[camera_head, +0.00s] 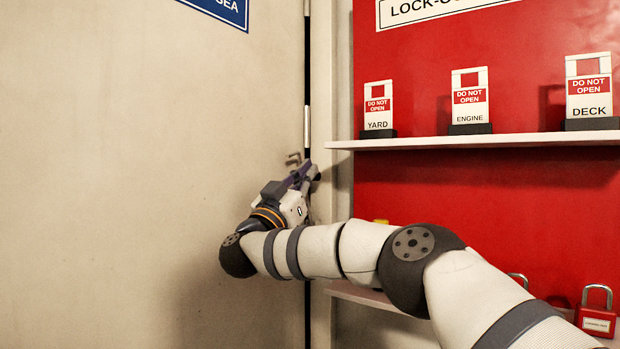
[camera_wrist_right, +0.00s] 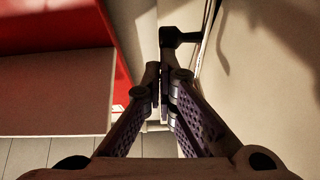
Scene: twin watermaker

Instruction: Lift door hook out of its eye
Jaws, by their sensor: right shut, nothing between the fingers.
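The door (camera_head: 130,150) is a large cream panel, with a dark vertical gap at its right edge. A small dark metal piece, seemingly the door hook (camera_head: 293,158), shows at that edge just above my right gripper (camera_head: 312,172). In the right wrist view a dark bar with a knob-like end, seemingly the same hook (camera_wrist_right: 180,38), stands just beyond the fingertips. My right gripper (camera_wrist_right: 159,88) is shut and empty, its tips close to or touching the bar; I cannot tell which. The eye is not distinguishable. My left gripper is out of view.
Right of the door is a red lock-out board (camera_head: 430,80) with a white shelf (camera_head: 480,141) holding tags for yard, engine and deck. A lower shelf (camera_head: 365,297) and a red padlock (camera_head: 597,312) are near my right arm. The door face on the left is clear.

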